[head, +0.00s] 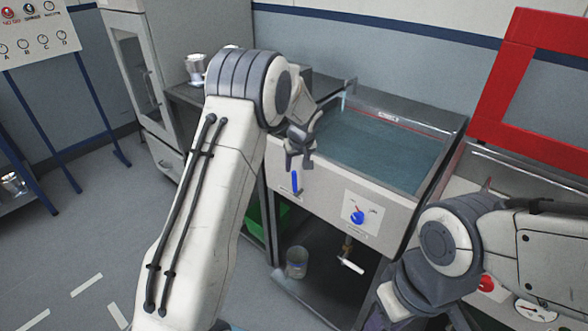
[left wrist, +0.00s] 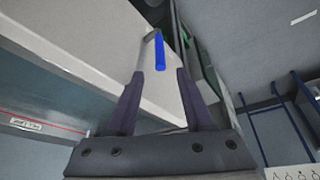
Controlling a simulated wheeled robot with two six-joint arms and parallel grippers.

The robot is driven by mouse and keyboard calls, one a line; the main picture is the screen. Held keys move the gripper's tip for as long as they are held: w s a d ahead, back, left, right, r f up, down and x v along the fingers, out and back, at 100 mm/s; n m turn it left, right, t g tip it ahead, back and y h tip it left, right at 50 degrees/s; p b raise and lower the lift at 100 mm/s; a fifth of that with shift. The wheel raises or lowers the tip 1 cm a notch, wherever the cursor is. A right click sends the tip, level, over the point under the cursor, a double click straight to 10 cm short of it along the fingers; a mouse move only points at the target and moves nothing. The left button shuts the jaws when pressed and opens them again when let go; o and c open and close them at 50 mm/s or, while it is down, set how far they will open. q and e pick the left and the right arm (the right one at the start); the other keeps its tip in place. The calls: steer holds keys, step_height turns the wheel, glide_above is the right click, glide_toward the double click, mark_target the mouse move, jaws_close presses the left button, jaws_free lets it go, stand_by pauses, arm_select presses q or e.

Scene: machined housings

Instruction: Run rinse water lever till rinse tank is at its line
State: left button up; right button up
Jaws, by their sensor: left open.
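The rinse tank (head: 436,185) is a pale sink with blue-green water (head: 375,150) in it. A red line with a label (left wrist: 32,124) marks its inner wall; the exact gap to the water is too small to tell. A blue-handled lever (head: 295,182) hangs down from the front panel. My left gripper (head: 299,165) is open just above and in front of that panel. In the left wrist view the blue lever (left wrist: 160,52) shows beyond the open fingertips, between their lines and apart from them. My right arm shows at lower right; its fingers are out of the picture.
A blue dial knob (head: 357,217) sits on the panel right of the lever. A spout (head: 346,88) stands at the tank's back left corner. A drain valve (head: 347,252) and a grey bucket (head: 297,262) are below. A red frame (head: 490,100) stands at right.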

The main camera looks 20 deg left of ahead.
mark_target(295, 176)
arm_select(q)
steer(key=p+x, duration=0.1)
steer(key=x, duration=0.9)
steer(key=shift+f, duration=0.1)
steer(key=shift+c, duration=0.4)
jaws_close()
steer(key=shift+d, duration=0.1)
stand_by(0.7)
